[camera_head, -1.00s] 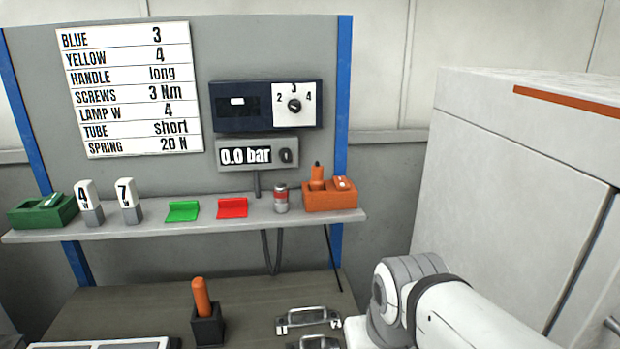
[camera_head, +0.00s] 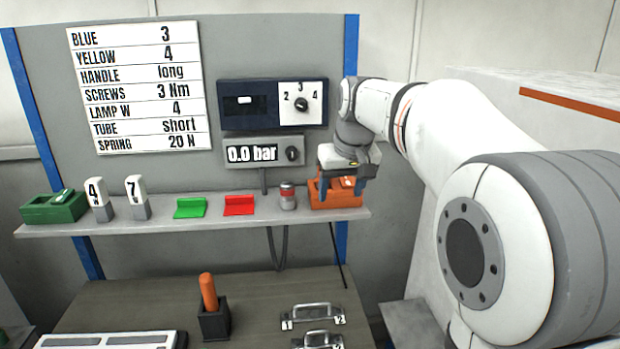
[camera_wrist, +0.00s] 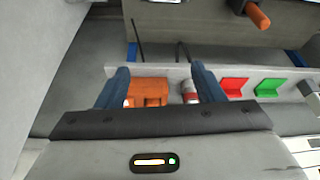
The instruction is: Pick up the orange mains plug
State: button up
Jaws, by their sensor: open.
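An orange box (camera_head: 345,200) sits at the right end of the grey shelf (camera_head: 130,230). An upright orange piece, likely the mains plug, stood in its left part earlier; my gripper now covers that spot in the head view. My gripper (camera_head: 342,190) is open, with its blue fingers pointing down at the box. In the wrist view the orange box (camera_wrist: 150,90) shows between the open fingers of my gripper (camera_wrist: 160,72), nearer the left finger. I cannot clearly make out the plug in it, nor whether a finger touches anything.
A red-and-grey can (camera_head: 288,196) stands just left of the orange box. Red (camera_head: 239,205) and green (camera_head: 190,208) holders lie further left. A pressure display (camera_head: 264,152) hangs above the shelf. An orange handle (camera_head: 208,290) stands in a black holder on the bench below.

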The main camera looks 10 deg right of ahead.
jog(key=w+n, duration=0.1)
jog(key=w, duration=1)
jog(key=w+n+p, duration=0.1)
jog(key=w, duration=1)
jog(key=shift+w+d+y, duration=0.1)
jog(key=shift+d+y, duration=0.1)
jog(key=shift+y, duration=0.2)
jog(key=x, duration=0.6)
jog(key=shift+d+f+p, duration=0.3)
jog(key=shift+f+p, duration=0.1)
jog(key=shift+f, duration=0.15)
jog(key=shift+f+t, duration=0.3)
jog(key=shift+c, duration=0.4)
jog(key=c, duration=1)
jog(key=shift+r, duration=0.1)
